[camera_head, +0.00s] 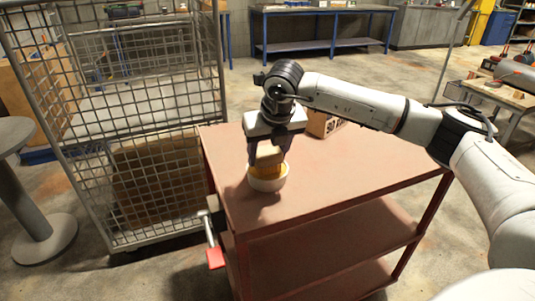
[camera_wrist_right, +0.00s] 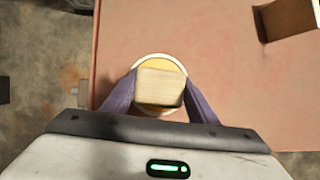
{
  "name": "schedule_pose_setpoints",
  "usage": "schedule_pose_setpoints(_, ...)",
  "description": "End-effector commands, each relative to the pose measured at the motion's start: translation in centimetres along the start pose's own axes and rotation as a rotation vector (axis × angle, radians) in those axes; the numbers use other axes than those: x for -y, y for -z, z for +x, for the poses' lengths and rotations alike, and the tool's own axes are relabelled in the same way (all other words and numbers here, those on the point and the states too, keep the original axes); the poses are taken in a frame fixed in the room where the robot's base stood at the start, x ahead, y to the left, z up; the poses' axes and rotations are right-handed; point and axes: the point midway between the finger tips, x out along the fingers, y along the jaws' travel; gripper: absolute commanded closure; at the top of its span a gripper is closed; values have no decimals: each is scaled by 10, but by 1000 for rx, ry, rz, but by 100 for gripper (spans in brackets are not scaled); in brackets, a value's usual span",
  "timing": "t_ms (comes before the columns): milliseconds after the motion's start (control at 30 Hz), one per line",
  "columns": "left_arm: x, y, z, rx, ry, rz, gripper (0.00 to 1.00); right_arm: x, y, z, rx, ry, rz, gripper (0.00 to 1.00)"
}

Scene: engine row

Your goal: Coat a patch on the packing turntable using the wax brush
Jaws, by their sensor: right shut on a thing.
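My right gripper (camera_head: 268,158) is shut on the wax brush (camera_head: 270,153), a pale wooden block, above the near left part of a red cart. The brush shows end-on between the fingers in the right wrist view (camera_wrist_right: 160,88). Directly below is a white tub (camera_head: 268,185) with yellow-orange wax inside; its rim also shows in the wrist view (camera_wrist_right: 152,57). The brush's lower end is at the tub's mouth; whether it touches the wax is hidden. A grey round-topped pedestal (camera_head: 12,132), possibly the packing turntable, stands at the far left. My left gripper is out of view.
The red cart top (camera_head: 350,175) is mostly clear, with a cardboard box (camera_head: 322,124) at its back edge. A wire mesh cage trolley (camera_head: 150,150) stands between the cart and the pedestal. A red-ended lever (camera_head: 215,257) sticks out at the cart's left side.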

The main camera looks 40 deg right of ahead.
Motion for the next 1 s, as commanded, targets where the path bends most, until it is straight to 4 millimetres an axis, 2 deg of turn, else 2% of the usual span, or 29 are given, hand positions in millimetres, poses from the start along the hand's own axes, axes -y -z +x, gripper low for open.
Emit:
schedule_pose_setpoints(267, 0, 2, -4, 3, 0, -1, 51, 0, -2, -6, -3, 0, -1, 65)
schedule_pose_setpoints(1000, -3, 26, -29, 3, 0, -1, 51, 0, -26, -62, 0, 0, 0, 65)
